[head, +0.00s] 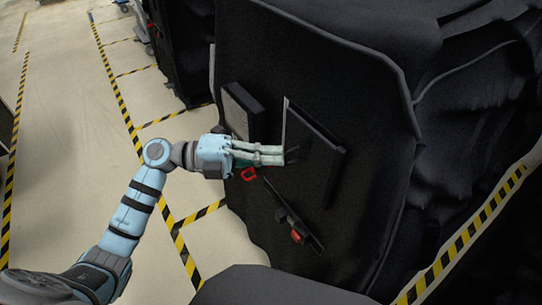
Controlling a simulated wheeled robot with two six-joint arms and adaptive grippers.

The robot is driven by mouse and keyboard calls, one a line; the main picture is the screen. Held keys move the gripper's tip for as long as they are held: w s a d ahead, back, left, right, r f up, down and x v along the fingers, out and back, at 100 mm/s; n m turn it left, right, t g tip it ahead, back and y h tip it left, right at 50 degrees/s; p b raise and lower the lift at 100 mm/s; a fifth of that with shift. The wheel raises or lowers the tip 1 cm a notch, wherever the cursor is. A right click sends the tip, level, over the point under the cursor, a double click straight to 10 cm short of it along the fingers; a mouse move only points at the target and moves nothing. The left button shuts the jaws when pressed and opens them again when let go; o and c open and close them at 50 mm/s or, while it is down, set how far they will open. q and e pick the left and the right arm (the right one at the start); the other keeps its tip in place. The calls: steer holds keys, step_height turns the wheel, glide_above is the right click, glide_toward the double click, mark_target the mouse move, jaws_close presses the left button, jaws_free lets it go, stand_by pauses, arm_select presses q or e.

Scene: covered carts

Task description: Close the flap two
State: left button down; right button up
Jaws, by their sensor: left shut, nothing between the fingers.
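The cart cover (350,75) is black and fills the middle and right of the head view. On its near face a dark square flap (322,150) stands out at an angle, with a pale edge on its left. A second flap (243,110), with a grey face, stands out to its left. I cannot tell from the picture which is flap two. My left gripper (282,155) is shut and empty, its fingertips by the left side of the dark flap. Whether they touch it is unclear. My right gripper is not in view.
A red loop (249,174) is below the gripper. A narrow dark strip with a red piece (296,237) juts from the cover lower down. Another dark covered cart (180,45) stands behind. The pale floor (75,130) with yellow-black tape is open at left.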

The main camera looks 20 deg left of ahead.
arm_select(q)
steer(key=shift+w, duration=0.1)
steer(key=shift+a, duration=0.1)
stand_by(0.3)
steer(key=b+v, duration=0.1)
steer(key=v, duration=1.3)
